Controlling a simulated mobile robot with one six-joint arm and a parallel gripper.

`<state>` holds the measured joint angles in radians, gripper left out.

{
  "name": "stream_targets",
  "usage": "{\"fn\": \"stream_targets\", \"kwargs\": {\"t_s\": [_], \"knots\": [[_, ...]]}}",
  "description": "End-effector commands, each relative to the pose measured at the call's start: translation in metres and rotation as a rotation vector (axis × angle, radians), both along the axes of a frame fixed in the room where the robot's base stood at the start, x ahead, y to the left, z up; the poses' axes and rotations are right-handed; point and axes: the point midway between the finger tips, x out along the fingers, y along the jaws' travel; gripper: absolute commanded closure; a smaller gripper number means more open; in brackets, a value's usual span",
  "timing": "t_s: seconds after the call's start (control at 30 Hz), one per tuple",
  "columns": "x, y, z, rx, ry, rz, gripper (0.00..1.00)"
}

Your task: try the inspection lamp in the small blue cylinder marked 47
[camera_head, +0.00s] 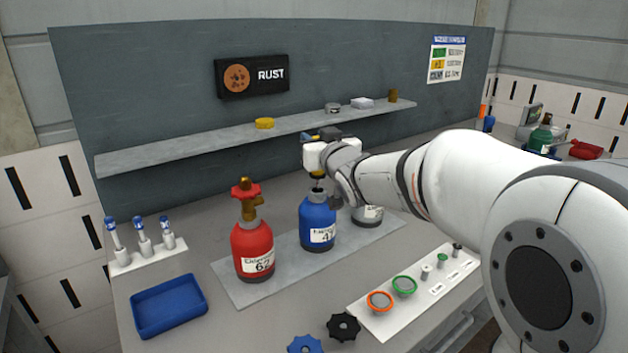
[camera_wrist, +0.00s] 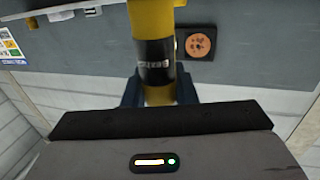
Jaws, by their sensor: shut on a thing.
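The blue cylinder (camera_head: 317,222) stands upright on a grey mat, its white label showing a 4 and a second digit I cannot read clearly. My gripper (camera_head: 318,148) is directly above its neck. In the wrist view my gripper (camera_wrist: 158,95) is shut on the inspection lamp (camera_wrist: 154,60), a yellow rod with a black lettered band. In the head view the lamp is mostly hidden by my gripper; a small yellowish and dark part shows just over the neck. I cannot tell whether its tip is inside the opening.
A red cylinder (camera_head: 254,248) with a valve stands left of the blue one, and a grey one (camera_head: 368,215) is partly hidden behind my arm. A blue tray (camera_head: 168,306), loose handwheels (camera_head: 343,327) and a white parts strip (camera_head: 385,325) lie nearer. A shelf (camera_head: 200,148) runs behind.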

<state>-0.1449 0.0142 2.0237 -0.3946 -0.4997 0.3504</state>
Motion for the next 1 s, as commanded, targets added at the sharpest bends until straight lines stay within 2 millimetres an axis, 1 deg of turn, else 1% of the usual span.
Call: {"fn": "stream_targets", "kwargs": {"t_s": [0.27,1.0], "knots": [[0.000,0.000,0.006,0.000,-0.001,0.000,1.00],[0.000,0.000,0.050,0.000,-0.001,0.000,1.00]]}}
